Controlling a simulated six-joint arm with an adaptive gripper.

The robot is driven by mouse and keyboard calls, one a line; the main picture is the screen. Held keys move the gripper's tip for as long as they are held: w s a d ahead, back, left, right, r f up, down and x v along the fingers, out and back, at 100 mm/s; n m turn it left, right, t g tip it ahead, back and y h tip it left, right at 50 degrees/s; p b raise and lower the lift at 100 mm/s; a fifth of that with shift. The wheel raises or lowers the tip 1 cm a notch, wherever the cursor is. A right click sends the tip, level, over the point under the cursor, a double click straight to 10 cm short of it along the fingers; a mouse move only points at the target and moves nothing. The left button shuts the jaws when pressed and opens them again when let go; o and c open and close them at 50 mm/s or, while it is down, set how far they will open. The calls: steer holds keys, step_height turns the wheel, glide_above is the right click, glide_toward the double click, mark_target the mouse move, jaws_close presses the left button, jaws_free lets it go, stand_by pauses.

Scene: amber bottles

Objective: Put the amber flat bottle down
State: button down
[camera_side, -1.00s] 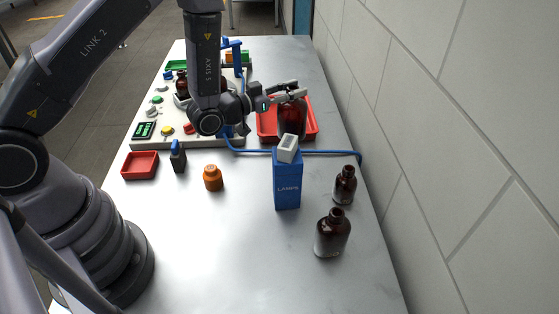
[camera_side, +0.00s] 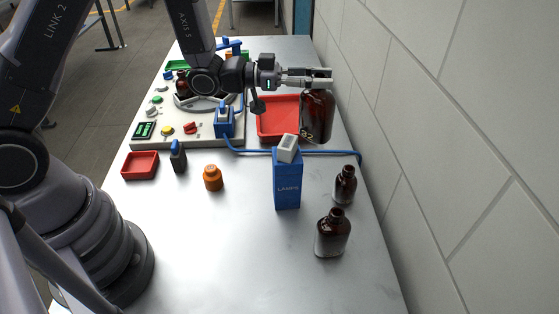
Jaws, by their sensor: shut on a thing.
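The amber flat bottle (camera_side: 317,117) is a dark brown bottle, held upright at its top by my gripper (camera_side: 318,77). It hangs at the right edge of the large red tray (camera_side: 277,103), overlapping the tray's right side in the picture. I cannot tell for sure how far its base is above the table. My gripper is shut on the bottle's neck, and the neck is mostly hidden by the fingers.
A blue box (camera_side: 287,182) with a white top stands in front. Two more amber bottles, a small one (camera_side: 345,185) and a larger one (camera_side: 332,234), stand at the right. An orange bottle (camera_side: 213,178) and small red tray (camera_side: 141,165) are left.

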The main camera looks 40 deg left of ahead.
steer(key=s+d+f+m+g+h, duration=0.1)
steer(key=s+d+f+m+g, duration=0.2)
steer(key=s, duration=0.5)
steer(key=s+d+f+m+g+h, duration=0.1)
steer(key=s+f+m+g, duration=0.2)
steer(key=s+f+g, duration=0.35)
steer(key=s+d+f+m+g+h, duration=0.2)
steer(key=s+g, duration=0.1)
steer(key=s, duration=0.6)
step_height(320, 180, down, 8)
steer(key=s, duration=0.1)
steer(key=shift+f+m+y, duration=0.15)
steer(key=shift+m+y, duration=0.15)
steer(key=shift+m, duration=0.1)
steer(key=shift+g, duration=0.25)
steer(key=c, duration=0.8)
jaws_free()
steer(key=shift+f, duration=0.1)
steer(key=shift+c, duration=0.2)
